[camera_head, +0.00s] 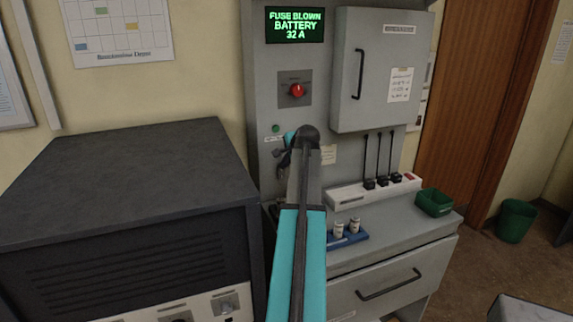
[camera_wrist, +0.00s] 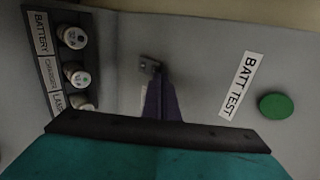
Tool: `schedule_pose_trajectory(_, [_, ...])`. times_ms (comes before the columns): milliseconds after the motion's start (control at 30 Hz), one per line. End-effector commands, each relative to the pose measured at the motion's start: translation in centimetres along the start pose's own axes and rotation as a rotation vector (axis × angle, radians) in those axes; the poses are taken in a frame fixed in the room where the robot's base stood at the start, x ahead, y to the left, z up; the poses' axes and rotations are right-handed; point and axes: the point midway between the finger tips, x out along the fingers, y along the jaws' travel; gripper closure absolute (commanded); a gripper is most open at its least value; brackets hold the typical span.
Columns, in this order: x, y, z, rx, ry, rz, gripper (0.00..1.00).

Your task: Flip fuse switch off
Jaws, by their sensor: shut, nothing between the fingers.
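A red rotary knob (camera_head: 297,91) sits on a dark plate on the grey console panel, below the screen (camera_head: 295,25) reading "FUSE BLOWN BATTERY 32 A". I cannot tell whether it is the fuse switch. My gripper (camera_wrist: 153,80) is shut and empty, its dark fingers pointing at the panel. A small metal piece (camera_wrist: 148,64) shows at the fingertips; contact is unclear. Left of the fingers are fuse holders (camera_wrist: 76,75) labelled battery, charger and a partly hidden third. Right are a "BATT TEST" label (camera_wrist: 241,84) and green button (camera_wrist: 276,106). My arm hides part of the panel in the head view.
A grey cabinet (camera_head: 378,100) is right of the knob. Below it are a white strip (camera_head: 347,196) with black plugs, a blue tray (camera_head: 362,237) with two fuses, and a green box (camera_head: 434,203). A dark console (camera_head: 130,165) stands left. A drawer handle (camera_head: 389,287) protrudes.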

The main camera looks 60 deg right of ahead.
Motion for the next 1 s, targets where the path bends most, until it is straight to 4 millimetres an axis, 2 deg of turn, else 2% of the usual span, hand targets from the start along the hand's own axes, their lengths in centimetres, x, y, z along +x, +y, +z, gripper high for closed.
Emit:
schedule_pose_trajectory(533, [-0.6,0.4,0.1,0.000,0.000,0.000,1.00])
schedule_pose_trajectory(900, [-3.1,2.0,0.9,0.000,-0.002,0.000,1.00])
schedule_pose_trajectory(1000, [-4.1,1.8,0.6,0.000,0.001,-0.003,1.00])
